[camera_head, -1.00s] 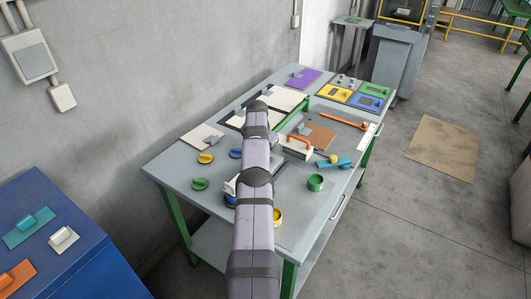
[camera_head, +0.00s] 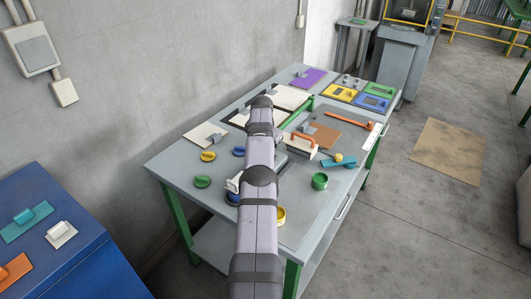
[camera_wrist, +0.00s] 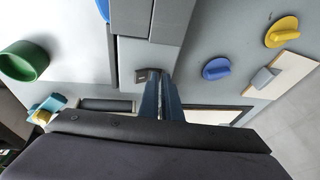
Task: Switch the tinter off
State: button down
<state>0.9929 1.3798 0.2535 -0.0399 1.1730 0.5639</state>
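A grey box-like unit (camera_wrist: 135,52) with a small dark switch piece (camera_wrist: 147,74) sits in the middle of the wrist view. It seems to be the tinter, though no label is readable. My gripper (camera_wrist: 161,76) has its two blue-grey fingers close together, with only a thin dark gap and nothing seen between them. The fingertips are at the dark piece; whether they touch it I cannot tell. In the head view my arm hides the gripper tips and most of that unit.
Yellow (camera_head: 208,156), blue (camera_head: 239,151) and green (camera_head: 202,181) knobs lie left. Colored panels (camera_head: 373,103) fill the table's far right corner.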

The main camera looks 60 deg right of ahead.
jog(key=shift+s+a+f+b, duration=0.15)
jog(key=shift+s+f+b, duration=0.55)
jog(key=shift+b, duration=2.2)
jog(key=shift+s+r, duration=0.1)
jog(key=shift+r, duration=0.3)
jog(key=shift+r+p, duration=0.65)
jog(key=shift+p, duration=0.15)
jog(key=w+a+r+p, duration=0.1)
jog(key=r+p, duration=0.2)
jog(key=r, duration=0.3)
jog(key=w+a+r+p, duration=0.1)
jog(key=w+r+p, duration=0.1)
jog(key=r, duration=0.4)
jog(key=shift+w+a+r+p, duration=0.25)
jog(key=shift+w+a+p, duration=0.1)
jog(key=shift+p, duration=0.5)
